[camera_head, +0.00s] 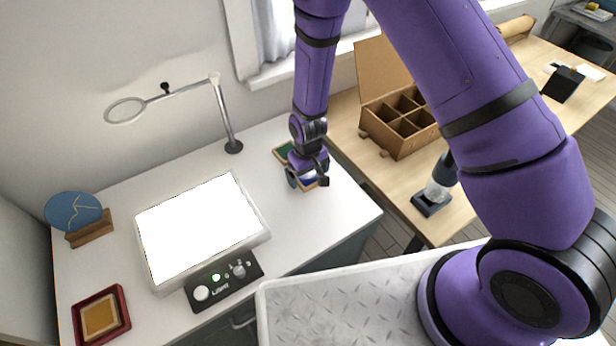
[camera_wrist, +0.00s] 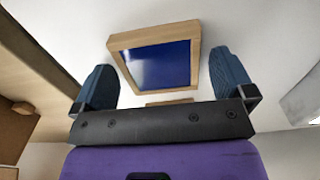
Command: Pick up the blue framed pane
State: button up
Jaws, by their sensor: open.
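The blue framed pane (camera_wrist: 158,65) is a dark blue sheet in a light wooden frame. In the wrist view it lies on the white tabletop, between and just beyond the two blue fingers. My gripper (camera_wrist: 165,80) is open, with one finger on each side of the pane and visible gaps to both. In the head view my gripper (camera_head: 308,180) points down over the white table and hides most of the pane; only a bit of blue and a frame edge (camera_head: 310,187) show beneath it.
A green framed pane (camera_head: 283,151) lies just behind my gripper. A lit light panel (camera_head: 200,228), a lens stand (camera_head: 233,146), a blue disc (camera_head: 73,212) and a red-framed amber pane (camera_head: 101,317) share the table. A divided cardboard box (camera_head: 397,145) stands on the wooden table to the right.

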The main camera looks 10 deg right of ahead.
aim_at(308, 179)
jog(key=shift+f, duration=0.1)
jog(key=c, duration=0.9)
jog(key=shift+r, duration=0.65)
jog(key=shift+s+a+r, duration=0.1)
jog(key=shift+s+r, duration=0.2)
jog(key=shift+r, duration=0.3)
jog(key=shift+s+a+r, duration=0.1)
jog(key=shift+s+r, duration=0.2)
jog(key=shift+r, duration=0.3)
jog(key=s+a, duration=0.1)
jog(key=s, duration=0.3)
jog(key=s+a+r, duration=0.1)
jog(key=s, duration=0.4)
jog(key=s+a, duration=0.1)
jog(key=s, duration=0.4)
jog(key=shift+s+a+r, duration=0.1)
jog(key=shift+r, duration=0.05)
